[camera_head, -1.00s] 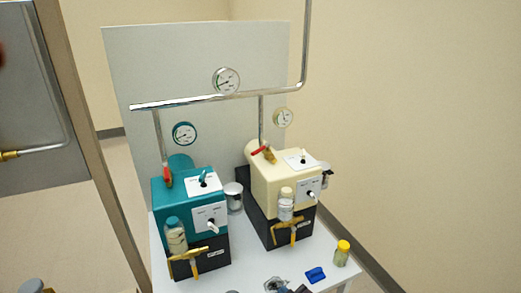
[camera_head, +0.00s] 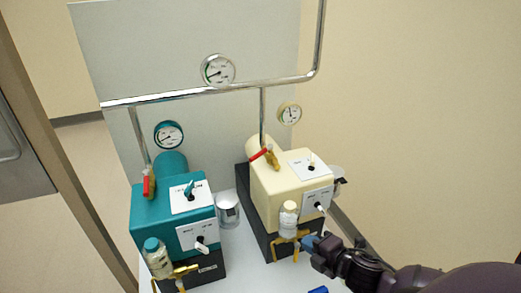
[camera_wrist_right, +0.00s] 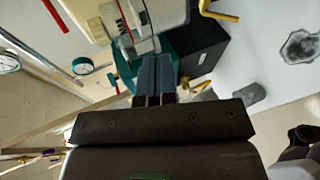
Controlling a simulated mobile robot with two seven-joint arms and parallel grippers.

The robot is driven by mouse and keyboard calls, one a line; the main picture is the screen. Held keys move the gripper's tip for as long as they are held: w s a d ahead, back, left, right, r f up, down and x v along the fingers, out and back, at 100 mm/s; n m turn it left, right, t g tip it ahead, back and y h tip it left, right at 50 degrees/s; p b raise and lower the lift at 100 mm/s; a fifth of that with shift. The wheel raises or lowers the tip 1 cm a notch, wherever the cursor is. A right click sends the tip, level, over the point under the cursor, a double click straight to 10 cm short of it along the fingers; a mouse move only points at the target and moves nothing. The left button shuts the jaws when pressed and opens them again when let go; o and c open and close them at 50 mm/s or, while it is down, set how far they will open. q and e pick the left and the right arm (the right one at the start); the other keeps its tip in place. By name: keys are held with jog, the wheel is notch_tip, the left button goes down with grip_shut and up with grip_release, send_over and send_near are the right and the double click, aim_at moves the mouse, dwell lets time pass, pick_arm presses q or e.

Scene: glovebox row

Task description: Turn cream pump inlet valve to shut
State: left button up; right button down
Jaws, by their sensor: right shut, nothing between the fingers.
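The cream pump (camera_head: 283,187) stands on a black base on the white table; its body also shows in the wrist view (camera_wrist_right: 95,14). Its inlet valve (camera_head: 271,159) is brass with a red lever (camera_head: 260,153), at the foot of the vertical pipe. The lever slants across the pipe line. My right gripper (camera_head: 309,242) is shut and empty, in front of the cream pump's lower front, below and right of the inlet valve. Its blue fingers (camera_wrist_right: 155,76) lie together in the wrist view. I cannot tell whether they touch anything. My left gripper is not in view.
A teal pump (camera_head: 165,222) stands left, its red valve lever (camera_head: 148,184) roughly upright. A glass bottle (camera_head: 288,220) and brass drain valve (camera_head: 287,246) sit close to my right gripper. Pipework (camera_head: 230,88) and gauges (camera_head: 289,112) stand behind. A blue item (camera_head: 318,290) lies near the front.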

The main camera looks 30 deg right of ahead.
aim_at(259, 156)
jog(key=w+d+r+n+t+y, duration=0.1)
jog(key=w+d+r+n+y, duration=0.1)
jog(key=w+r+n, duration=0.5)
jog(key=w+d+r+n+y, duration=0.2)
jog(key=d+r+n, duration=0.1)
jog(key=r+n, duration=0.9)
jog(key=shift+n, duration=0.7)
jog(key=x, duration=0.4)
jog(key=f+x, duration=0.1)
jog(key=x, duration=0.4)
jog(key=f+x, duration=0.1)
jog(key=x, duration=0.3)
jog(key=shift+d+f, duration=0.1)
jog(key=shift+d, duration=0.05)
jog(key=shift+w+f, duration=0.15)
jog(key=shift+w, duration=0.55)
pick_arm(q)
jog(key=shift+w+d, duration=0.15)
